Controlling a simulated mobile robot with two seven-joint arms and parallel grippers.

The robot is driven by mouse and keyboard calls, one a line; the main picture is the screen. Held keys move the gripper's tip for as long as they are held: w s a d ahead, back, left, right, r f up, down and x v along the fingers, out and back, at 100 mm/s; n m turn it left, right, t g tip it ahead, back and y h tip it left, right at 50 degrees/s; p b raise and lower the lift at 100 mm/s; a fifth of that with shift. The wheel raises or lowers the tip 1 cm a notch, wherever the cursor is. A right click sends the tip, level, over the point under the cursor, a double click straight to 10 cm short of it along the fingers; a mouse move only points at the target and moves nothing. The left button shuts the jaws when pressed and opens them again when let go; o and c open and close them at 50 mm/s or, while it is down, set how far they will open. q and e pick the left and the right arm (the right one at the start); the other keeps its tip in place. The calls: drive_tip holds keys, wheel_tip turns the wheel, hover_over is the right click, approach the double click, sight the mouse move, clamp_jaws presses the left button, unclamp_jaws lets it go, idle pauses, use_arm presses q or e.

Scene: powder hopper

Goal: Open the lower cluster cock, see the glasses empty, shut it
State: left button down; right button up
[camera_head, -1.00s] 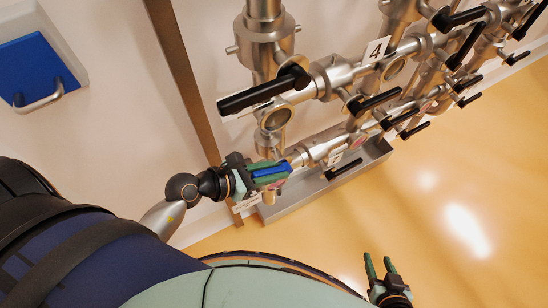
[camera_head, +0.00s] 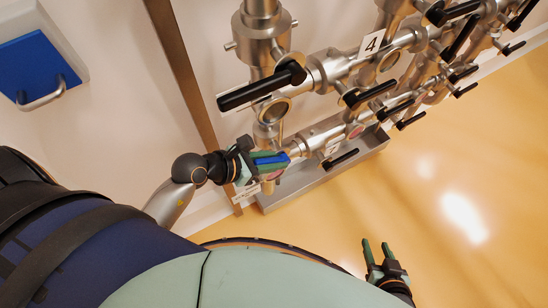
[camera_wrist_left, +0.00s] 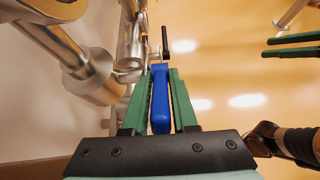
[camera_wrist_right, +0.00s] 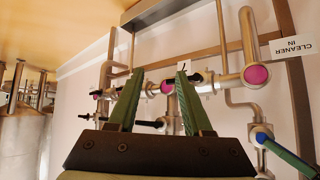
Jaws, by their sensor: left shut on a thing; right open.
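My left gripper (camera_head: 270,162) is shut on a blue handle (camera_head: 272,160) at the near end of the lower pipe row. In the left wrist view the blue handle (camera_wrist_left: 160,98) lies between the two green fingers. The fitting the handle belongs to is mostly hidden by the gripper. Round sight glasses sit on the pipes: a large one (camera_head: 275,110) below the big black lever, and one with a pinkish face (camera_head: 355,132) further right. In the right wrist view two round faces look magenta, one large (camera_wrist_right: 257,75) and one smaller (camera_wrist_right: 167,88). My right gripper (camera_head: 376,250) is open and empty, over the floor.
A big black lever (camera_head: 262,87) and several smaller black levers stick out from the pipework. A steel tray (camera_head: 375,148) runs below it. A brown post (camera_head: 180,65) stands to the left. The orange floor (camera_head: 470,200) at right is clear.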

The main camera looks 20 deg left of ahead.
drive_tip(key=shift+c, duration=0.6)
drive_tip(key=shift+w+a+r, duration=0.1)
drive_tip(key=shift+w+a, duration=0.05)
drive_tip(key=shift+c, duration=0.7)
drive_tip(key=w+a+r+n+y, duration=0.1)
drive_tip(key=a+n, duration=0.1)
drive_tip(key=n, duration=0.1)
drive_tip(key=w+a+r+n, duration=0.1)
drive_tip(key=a+r+n, duration=0.1)
drive_tip(key=n, duration=0.1)
drive_tip(key=w+a+r+n+t+y, duration=0.1)
drive_tip(key=w+a+n, duration=0.1)
drive_tip(key=a, duration=0.1)
drive_tip(key=shift+w+r+n+y, duration=0.1)
drive_tip(key=shift+r+n+y, duration=0.05)
drive_tip(key=shift+n+y, duration=0.2)
clamp_jaws()
drive_tip(key=n+g+y, duration=0.3)
drive_tip(key=n+y, duration=0.5)
drive_tip(key=n, duration=2.2)
approach(272, 162)
drive_tip(key=s+a+f, duration=0.2)
drive_tip(key=s+f, duration=0.3)
drive_tip(key=w+a, duration=0.6)
drive_tip(key=a, duration=0.1)
drive_tip(key=shift+w+r+g, duration=0.2)
drive_tip(key=shift+r+g, duration=0.2)
